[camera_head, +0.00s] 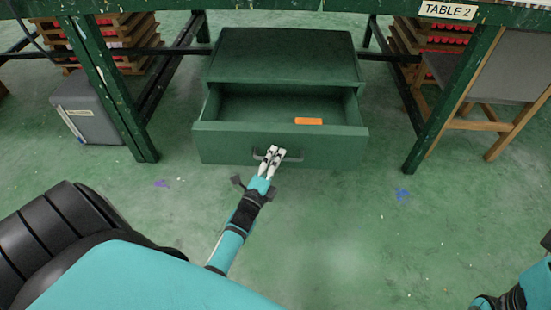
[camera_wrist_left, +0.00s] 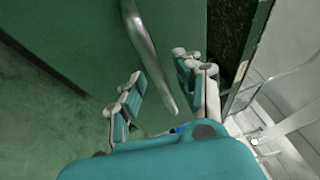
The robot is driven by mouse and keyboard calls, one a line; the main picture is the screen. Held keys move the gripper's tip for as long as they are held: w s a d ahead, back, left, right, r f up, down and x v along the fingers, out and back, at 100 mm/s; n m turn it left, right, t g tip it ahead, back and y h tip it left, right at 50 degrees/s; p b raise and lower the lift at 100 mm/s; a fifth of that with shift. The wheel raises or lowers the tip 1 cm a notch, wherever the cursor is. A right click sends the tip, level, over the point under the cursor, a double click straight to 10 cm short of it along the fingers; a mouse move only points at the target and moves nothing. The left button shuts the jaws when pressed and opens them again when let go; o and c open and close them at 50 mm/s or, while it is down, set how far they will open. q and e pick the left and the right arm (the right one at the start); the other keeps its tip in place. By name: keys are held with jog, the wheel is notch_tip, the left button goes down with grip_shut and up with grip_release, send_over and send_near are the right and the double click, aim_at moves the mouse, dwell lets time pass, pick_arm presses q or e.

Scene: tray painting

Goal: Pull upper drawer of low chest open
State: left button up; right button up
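The low chest (camera_head: 285,55) is dark green and stands on the floor under the table. Its upper drawer (camera_head: 225,144) is pulled out, and its inside shows from above. An orange block (camera_head: 309,121) lies in it near the front. The drawer handle (camera_head: 292,156) is a grey bar on the front; it also shows in the left wrist view (camera_wrist_left: 145,45). My left gripper (camera_head: 271,152) is at the handle. In the left wrist view its two fingers (camera_wrist_left: 160,88) stand apart, with the bar between them. Anything below the drawer front is hidden. My right gripper is out of view.
Green table legs (camera_head: 105,90) stand left and right (camera_head: 455,95) of the chest. The paint-spotted green floor before the drawer is clear.

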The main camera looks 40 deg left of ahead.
pick_arm(q)
jog(key=shift+s, duration=0.1)
jog(key=v, duration=1.1)
jog(key=shift+s, duration=0.4)
